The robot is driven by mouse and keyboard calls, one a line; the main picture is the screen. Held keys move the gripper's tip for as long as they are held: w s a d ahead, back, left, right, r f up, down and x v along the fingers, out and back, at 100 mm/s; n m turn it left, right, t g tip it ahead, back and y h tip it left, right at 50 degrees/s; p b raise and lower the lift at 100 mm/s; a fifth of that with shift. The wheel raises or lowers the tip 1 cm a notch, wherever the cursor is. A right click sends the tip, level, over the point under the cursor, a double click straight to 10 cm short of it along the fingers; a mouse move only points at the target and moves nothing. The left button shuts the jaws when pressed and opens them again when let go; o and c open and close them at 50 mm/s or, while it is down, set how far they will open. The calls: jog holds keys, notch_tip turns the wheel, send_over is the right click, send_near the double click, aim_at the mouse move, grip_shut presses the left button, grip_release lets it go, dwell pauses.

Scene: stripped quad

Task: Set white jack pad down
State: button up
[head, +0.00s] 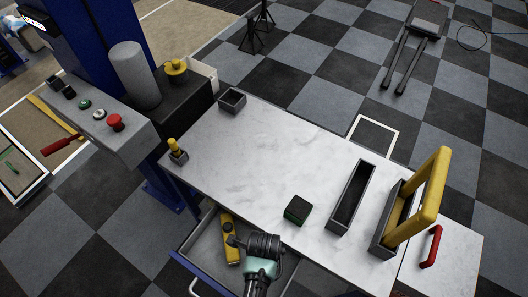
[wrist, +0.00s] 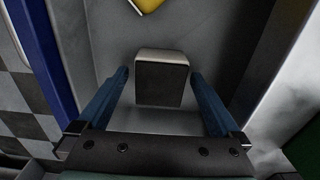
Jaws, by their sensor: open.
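A block with a pale top edge and a dark face, likely the white jack pad (wrist: 161,82), stands on the grey floor of the open drawer in the wrist view. My gripper (wrist: 160,76) is open, its two blue fingers on either side of the block with a narrow gap at each side. In the head view my gripper (head: 257,244) is over the open drawer (head: 200,246) below the table's front edge. The pad is hidden there behind my gripper.
A yellow tool (head: 229,240) lies in the drawer to my gripper's left. The white tabletop (head: 240,150) above has a wide clear middle. A dark green-edged block (head: 297,210), a long dark tray (head: 352,197) and a yellow-handled frame (head: 432,195) stand toward its right.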

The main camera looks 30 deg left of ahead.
notch_tip(320, 180, up, 12)
jog(key=shift+p, duration=0.35)
jog(key=shift+r, duration=0.15)
jog(key=w+r+n+t+y, duration=0.2)
jog(key=w+r+n+t, duration=0.55)
jog(key=w+r, duration=1.3)
jog(key=w+d+r+n+t, duration=0.15)
jog(key=r+t, duration=0.25)
jog(key=r, duration=0.4)
jog(key=w+r+n+t, duration=0.1)
jog(key=w+r+t, duration=0.15)
jog(key=r, duration=0.55)
jog(key=s+d+r+n+t, duration=0.1)
jog(key=d+r+n+t, duration=0.15)
jog(key=r, duration=0.55)
jog(key=s+d+r+n+t, duration=0.1)
jog(key=r+t, duration=0.3)
jog(key=r, duration=0.5)
jog(key=s+d+r+n+t+h, duration=0.1)
jog(key=s+d+r+n+t, duration=0.1)
jog(key=s+r, duration=0.4)
jog(key=s+d+r+n+t+h, duration=0.1)
jog(key=s+r+t, duration=0.4)
jog(key=r, duration=0.6)
jog(key=shift+s+d+r+n, duration=0.25)
jog(key=shift+s+d+n, duration=0.25)
jog(key=shift+d+n, duration=0.4)
